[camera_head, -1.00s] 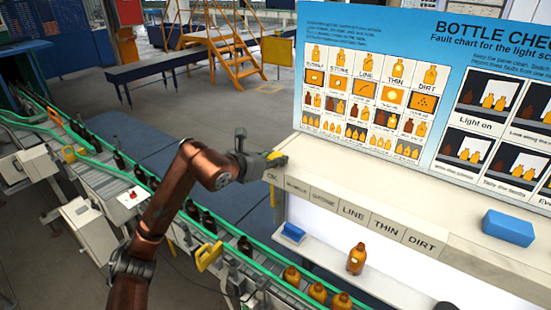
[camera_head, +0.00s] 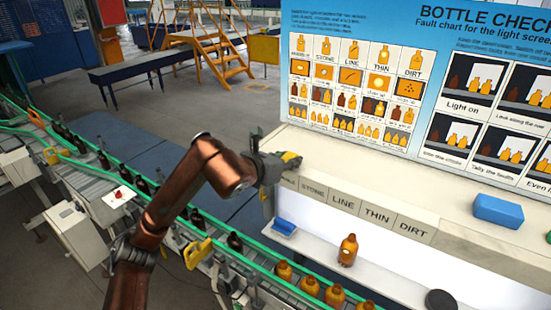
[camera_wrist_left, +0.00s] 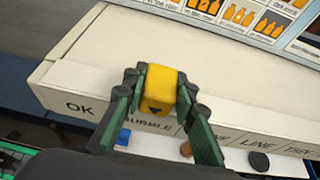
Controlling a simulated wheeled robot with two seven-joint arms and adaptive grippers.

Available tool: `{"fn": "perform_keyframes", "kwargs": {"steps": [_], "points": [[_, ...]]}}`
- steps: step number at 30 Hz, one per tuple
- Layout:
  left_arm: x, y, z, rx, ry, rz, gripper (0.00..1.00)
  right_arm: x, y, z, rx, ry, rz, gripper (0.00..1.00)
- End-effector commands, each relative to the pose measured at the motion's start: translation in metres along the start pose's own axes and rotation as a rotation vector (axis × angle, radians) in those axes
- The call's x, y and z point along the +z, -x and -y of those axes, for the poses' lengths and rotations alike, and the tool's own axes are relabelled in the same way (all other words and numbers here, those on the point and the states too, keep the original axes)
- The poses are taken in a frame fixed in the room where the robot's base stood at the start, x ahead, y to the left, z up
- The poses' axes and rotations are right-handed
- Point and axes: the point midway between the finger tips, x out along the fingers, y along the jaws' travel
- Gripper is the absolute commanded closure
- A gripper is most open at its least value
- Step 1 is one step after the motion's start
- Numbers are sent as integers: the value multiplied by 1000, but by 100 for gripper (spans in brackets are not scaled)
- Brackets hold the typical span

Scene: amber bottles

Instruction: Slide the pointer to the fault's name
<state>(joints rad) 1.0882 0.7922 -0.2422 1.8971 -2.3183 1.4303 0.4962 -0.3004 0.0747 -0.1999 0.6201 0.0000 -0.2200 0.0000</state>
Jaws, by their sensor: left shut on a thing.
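My left gripper (camera_head: 274,168) is shut on the yellow pointer (camera_head: 291,158) at the front edge of the cream ledge. In the left wrist view, the pointer (camera_wrist_left: 160,92) sits between the two fingers, with a small dark arrow on its front. It stands above the BUBBLE label (camera_wrist_left: 150,127), to the right of the OK label (camera_wrist_left: 80,107). The STONE (camera_head: 312,191), LINE (camera_head: 343,202), THIN (camera_head: 377,215) and DIRT (camera_head: 412,229) labels follow to the right. An amber bottle (camera_head: 348,251) with a pale patch stands upright on the lower shelf. My right gripper is not in view.
The fault chart (camera_head: 355,80) stands behind the ledge. A blue block (camera_head: 498,210) lies on the ledge at right. A small blue tray (camera_head: 284,227) and a dark round thing (camera_head: 440,300) are on the lower shelf. A conveyor (camera_head: 205,235) carries several bottles at left.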

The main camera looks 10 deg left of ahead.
Motion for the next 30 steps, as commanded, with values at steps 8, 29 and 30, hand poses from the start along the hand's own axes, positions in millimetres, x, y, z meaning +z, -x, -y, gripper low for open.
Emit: {"fn": "perform_keyframes", "kwargs": {"steps": [8,29,30], "points": [[1,0,1,1,-1,2,100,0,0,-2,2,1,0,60],[1,11,1,1,-1,3,56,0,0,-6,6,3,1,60],[2,17,0,2,-1,3,56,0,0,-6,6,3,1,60]]}}
